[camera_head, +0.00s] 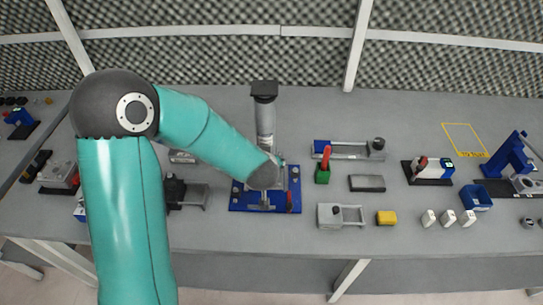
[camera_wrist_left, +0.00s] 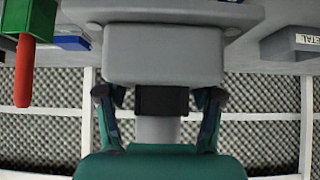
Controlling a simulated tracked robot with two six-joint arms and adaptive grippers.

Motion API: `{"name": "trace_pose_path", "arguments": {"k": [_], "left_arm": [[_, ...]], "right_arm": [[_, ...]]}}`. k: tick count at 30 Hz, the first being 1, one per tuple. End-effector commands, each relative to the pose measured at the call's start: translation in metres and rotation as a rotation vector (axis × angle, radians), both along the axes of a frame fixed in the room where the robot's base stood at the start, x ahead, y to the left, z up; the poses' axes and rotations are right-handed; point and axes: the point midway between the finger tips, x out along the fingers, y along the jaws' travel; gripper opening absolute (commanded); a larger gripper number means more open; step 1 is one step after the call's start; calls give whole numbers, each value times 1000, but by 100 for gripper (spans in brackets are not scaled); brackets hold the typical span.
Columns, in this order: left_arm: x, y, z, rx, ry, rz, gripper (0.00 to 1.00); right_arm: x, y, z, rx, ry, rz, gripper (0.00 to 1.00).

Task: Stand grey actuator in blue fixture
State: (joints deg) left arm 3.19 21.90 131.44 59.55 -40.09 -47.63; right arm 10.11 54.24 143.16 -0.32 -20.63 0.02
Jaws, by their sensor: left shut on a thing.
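The grey actuator (camera_head: 266,122) is a tall grey cylinder with a black top, and it stands about upright over the blue fixture. The blue fixture (camera_head: 238,202) is a blue base plate with grey metal parts, in the middle of the bench. My left gripper (camera_wrist_left: 162,98) is shut on the actuator; its two dark fingers show at either side in the left wrist view. In the head view my teal arm and wrist hide the gripper and the actuator's lower end, so I cannot tell whether it is seated. My right gripper is not in view.
A green block with a red handle (camera_head: 323,172) stands right of the fixture. A grey block (camera_head: 367,183), a grey device (camera_head: 340,216) and a yellow block (camera_head: 386,218) lie near. A blue bin (camera_head: 476,197) stands further right. A taped square (camera_head: 464,140) at the back right is empty.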

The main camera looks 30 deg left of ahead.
Motion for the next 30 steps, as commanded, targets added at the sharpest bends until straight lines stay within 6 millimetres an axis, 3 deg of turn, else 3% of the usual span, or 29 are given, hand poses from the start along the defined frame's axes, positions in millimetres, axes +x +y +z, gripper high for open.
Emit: {"name": "trace_pose_path", "arguments": {"k": [14, 30], "left_arm": [[1, -1, 3, 2, -1, -1, 0], [1, 0, -44, 3, -2, 0, 0]], "right_arm": [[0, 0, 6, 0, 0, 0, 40], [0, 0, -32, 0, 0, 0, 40]]}}
